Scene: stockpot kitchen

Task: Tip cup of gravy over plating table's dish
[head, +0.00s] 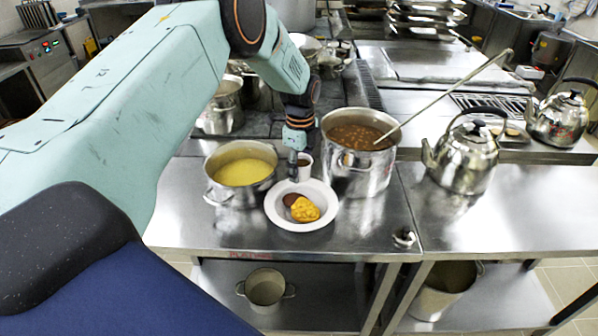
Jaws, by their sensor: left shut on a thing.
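A white dish (288,222) lies on the steel plating table (360,232). It holds a brown piece of food and a yellow portion (304,209). A small white cup (306,168) with brown content, which looks like gravy, is at the far rim of the dish. It looks upright. My left gripper (294,170) reaches down from above and is shut on the cup's left side. The gripper hides part of the cup, and I cannot tell whether the cup touches the table. My right gripper is not in view.
A pot of yellow soup (240,185) stands left of the dish. A large stockpot (358,170) with a ladle (450,95) in it stands just behind right. A kettle (464,160) is farther right. The table's front right is mostly clear.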

